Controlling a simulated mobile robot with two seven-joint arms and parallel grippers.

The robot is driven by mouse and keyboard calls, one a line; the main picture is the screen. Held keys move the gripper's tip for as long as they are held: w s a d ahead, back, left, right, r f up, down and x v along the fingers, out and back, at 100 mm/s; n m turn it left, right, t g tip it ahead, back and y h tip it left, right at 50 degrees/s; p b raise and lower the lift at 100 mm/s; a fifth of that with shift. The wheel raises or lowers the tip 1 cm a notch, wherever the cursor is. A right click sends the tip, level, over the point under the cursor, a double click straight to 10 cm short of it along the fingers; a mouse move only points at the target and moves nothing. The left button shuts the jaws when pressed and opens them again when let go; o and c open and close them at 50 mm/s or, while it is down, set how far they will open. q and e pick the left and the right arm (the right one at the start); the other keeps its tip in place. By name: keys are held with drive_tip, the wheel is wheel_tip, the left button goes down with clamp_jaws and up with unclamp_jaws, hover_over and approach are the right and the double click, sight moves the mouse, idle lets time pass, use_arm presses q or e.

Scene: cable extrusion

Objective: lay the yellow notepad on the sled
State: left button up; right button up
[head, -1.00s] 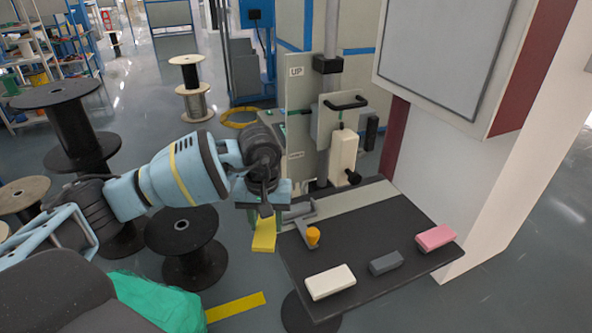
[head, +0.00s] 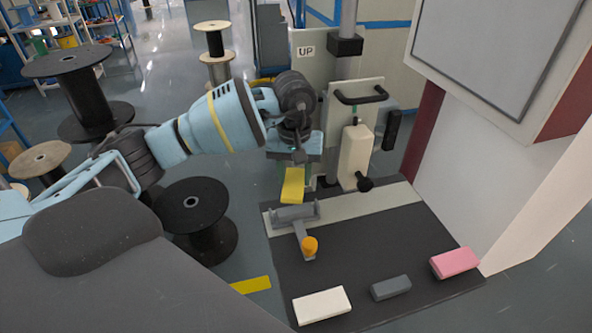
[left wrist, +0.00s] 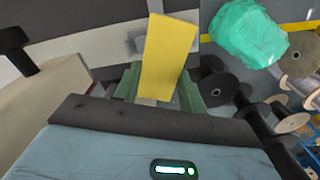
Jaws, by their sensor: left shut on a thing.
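The yellow notepad (head: 292,187) hangs from my left gripper (head: 295,170), whose fingers are shut on its upper end. In the head view it appears just above the grey T-shaped piece with an orange knob (head: 309,244), near the table's back left corner. This grey piece (head: 295,213) may be the sled; I cannot be sure. The notepad looks clear of it. In the left wrist view the notepad (left wrist: 168,55) sticks out from between the green fingers, partly covering a small grey part behind it. My right gripper is not in view.
The dark table (head: 350,255) carries a white block (head: 322,305), a grey block (head: 390,288) and a pink block (head: 454,262) along its front. A cream upright unit (head: 356,157) with a black knob stands behind. A black spool (head: 195,215) stands left of the table.

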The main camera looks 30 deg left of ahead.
use_arm(q)
drive_tip(key=shift+f, duration=0.8)
drive_tip(key=b, duration=0.2)
hover_over(295, 206)
wheel_tip(295, 206, down, 4)
drive_tip(key=shift+f, duration=0.35)
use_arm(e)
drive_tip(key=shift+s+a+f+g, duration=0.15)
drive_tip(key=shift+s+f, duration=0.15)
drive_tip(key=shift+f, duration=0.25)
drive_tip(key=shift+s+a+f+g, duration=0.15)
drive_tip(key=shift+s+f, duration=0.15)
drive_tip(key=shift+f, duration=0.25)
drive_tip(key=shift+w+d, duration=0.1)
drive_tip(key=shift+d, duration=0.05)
use_arm(q)
drive_tip(key=shift+f, duration=0.6)
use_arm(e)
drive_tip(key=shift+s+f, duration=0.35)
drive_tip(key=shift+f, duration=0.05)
use_arm(q)
drive_tip(key=o, duration=1.1)
drive_tip(key=shift+o, duration=0.2)
drive_tip(key=shift+r+b, duration=0.35)
drive_tip(key=shift+r, duration=3.6)
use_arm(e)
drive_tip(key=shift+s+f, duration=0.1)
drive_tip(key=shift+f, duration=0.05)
